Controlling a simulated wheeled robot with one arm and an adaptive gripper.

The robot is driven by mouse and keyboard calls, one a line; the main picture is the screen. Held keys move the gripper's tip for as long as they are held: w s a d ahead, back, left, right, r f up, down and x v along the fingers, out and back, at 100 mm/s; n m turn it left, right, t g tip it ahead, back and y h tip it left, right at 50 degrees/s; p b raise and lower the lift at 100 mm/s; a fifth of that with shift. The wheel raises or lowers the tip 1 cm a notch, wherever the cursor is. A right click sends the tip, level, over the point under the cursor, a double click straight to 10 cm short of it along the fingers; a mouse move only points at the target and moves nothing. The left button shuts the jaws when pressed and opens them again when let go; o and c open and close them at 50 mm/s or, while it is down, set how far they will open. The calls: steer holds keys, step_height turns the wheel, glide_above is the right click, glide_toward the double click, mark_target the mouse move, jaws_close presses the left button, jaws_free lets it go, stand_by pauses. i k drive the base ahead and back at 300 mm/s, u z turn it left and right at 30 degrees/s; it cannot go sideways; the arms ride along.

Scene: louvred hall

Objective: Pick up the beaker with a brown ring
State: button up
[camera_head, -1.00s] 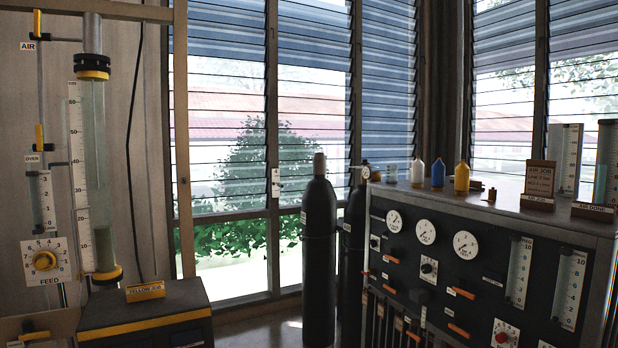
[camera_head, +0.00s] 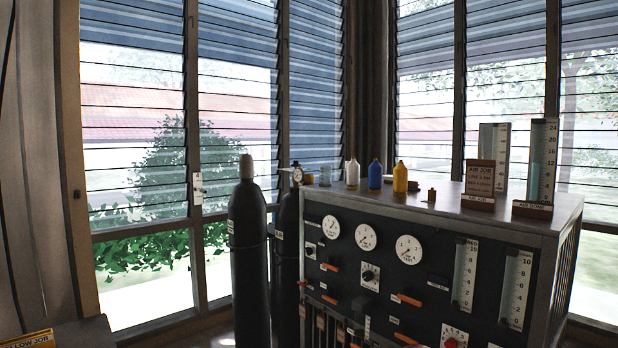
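A small clear glass vessel (camera_head: 325,175), which looks like a beaker, stands at the left end of the top of the black instrument cabinet (camera_head: 520,222). It is too small to tell whether it has a brown ring. To its right on the same top stand a white bottle (camera_head: 352,174), a blue bottle (camera_head: 375,175) and a yellow bottle (camera_head: 400,177). A small brownish thing (camera_head: 309,179) is just left of the glass vessel. My gripper is not in view.
Two dark gas cylinders (camera_head: 249,260) stand at the cabinet's left side. Gauge columns (camera_head: 542,160) and a brown sign (camera_head: 479,182) stand on the top's right part. A small brown item (camera_head: 431,195) lies between. A yellow label (camera_head: 28,340) is at lower left. Louvred windows are behind.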

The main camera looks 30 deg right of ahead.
mark_target(326, 171)
steer(key=i, duration=1.55)
steer(key=z, duration=0.55)
steer(key=i, duration=1.4)
steer(key=u, duration=1.35)
steer(key=i, duration=0.5)
steer(key=z, duration=2)
